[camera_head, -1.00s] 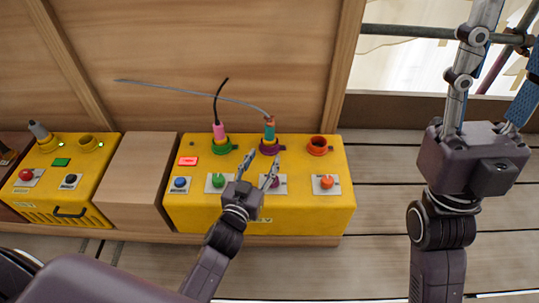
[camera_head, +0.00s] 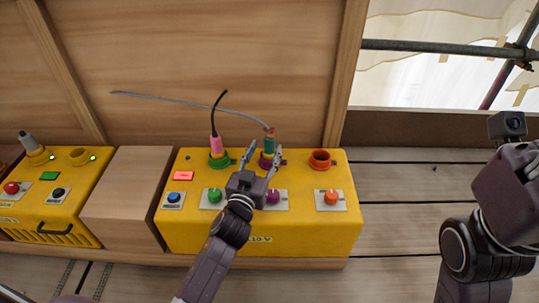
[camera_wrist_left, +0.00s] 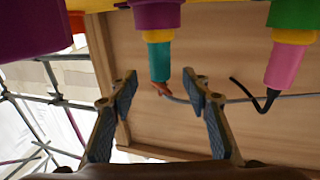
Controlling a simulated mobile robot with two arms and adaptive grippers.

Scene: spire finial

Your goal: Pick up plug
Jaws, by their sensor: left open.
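A teal plug (camera_head: 270,144) with an orange end and grey cable stands upright in the purple socket (camera_head: 265,161) on the yellow box. A pink plug (camera_head: 217,147) with a black cable stands in the green socket to its left. My left gripper (camera_head: 263,155) is open, its fingertips on either side of the teal plug in the head view. In the left wrist view the teal plug (camera_wrist_left: 160,60) shows between the open fingers, with no clear contact. The pink plug (camera_wrist_left: 285,65) is to the right there. My right arm's end (camera_head: 508,195) is at the right edge; its fingers cannot be made out.
The yellow box (camera_head: 300,235) has several knobs and an empty orange socket (camera_head: 320,160). A wooden block (camera_head: 125,200) and another yellow box (camera_head: 75,215) stand to the left. A wooden wall (camera_head: 190,50) rises behind. Plank floor is clear to the right.

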